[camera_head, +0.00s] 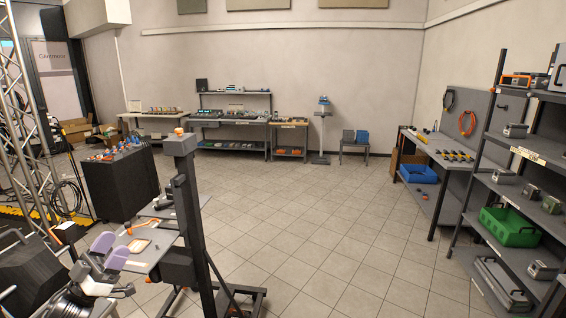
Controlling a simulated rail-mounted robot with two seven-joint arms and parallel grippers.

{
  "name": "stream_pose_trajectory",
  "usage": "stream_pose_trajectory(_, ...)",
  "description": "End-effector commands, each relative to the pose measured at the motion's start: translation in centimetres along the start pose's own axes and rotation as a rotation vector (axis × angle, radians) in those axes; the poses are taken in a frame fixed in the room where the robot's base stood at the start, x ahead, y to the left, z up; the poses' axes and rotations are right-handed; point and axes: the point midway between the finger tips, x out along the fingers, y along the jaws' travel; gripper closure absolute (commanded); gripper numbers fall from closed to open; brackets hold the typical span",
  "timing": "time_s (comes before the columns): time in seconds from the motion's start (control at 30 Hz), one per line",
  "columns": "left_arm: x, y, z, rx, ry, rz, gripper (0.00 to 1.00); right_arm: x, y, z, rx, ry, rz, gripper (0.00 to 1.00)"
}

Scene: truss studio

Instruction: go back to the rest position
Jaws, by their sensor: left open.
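My right gripper is not in view.
A dark upright stand (187,200) rises close to the small table's right side. A black cabinet (120,185) with small items stands behind it. Shelving with a green crate (510,227) is on the right. The tiled floor (320,220) between is clear.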

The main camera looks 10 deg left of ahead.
Motion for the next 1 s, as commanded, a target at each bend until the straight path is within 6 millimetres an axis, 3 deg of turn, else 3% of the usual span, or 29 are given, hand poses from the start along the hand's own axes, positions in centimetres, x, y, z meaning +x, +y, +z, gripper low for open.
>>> stream_pose_trajectory(0.13,-1.0,-4.6,3.0,0.136,-0.212,-0.273,0.36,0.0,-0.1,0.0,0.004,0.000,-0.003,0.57)
stream_pose_trajectory(0.27,-3.3,-8.1,5.5,0.248,-0.434,-0.485,0.36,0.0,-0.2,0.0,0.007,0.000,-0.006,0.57)
stream_pose_trajectory(0.5,-10.6,-12.3,8.9,0.412,-0.927,-0.798,0.36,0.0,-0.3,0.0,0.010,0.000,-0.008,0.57)
stream_pose_trajectory(0.63,-15.3,-13.0,9.7,0.465,-1.229,-0.916,0.36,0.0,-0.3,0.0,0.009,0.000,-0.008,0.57)
stream_pose_trajectory(0.8,-20.7,-12.3,9.6,0.482,-1.587,-0.999,0.36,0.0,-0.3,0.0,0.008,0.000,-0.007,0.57)
stream_pose_trajectory(1.0,-25.1,-10.5,8.6,0.452,-1.926,-1.029,0.36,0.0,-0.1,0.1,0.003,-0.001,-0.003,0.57)
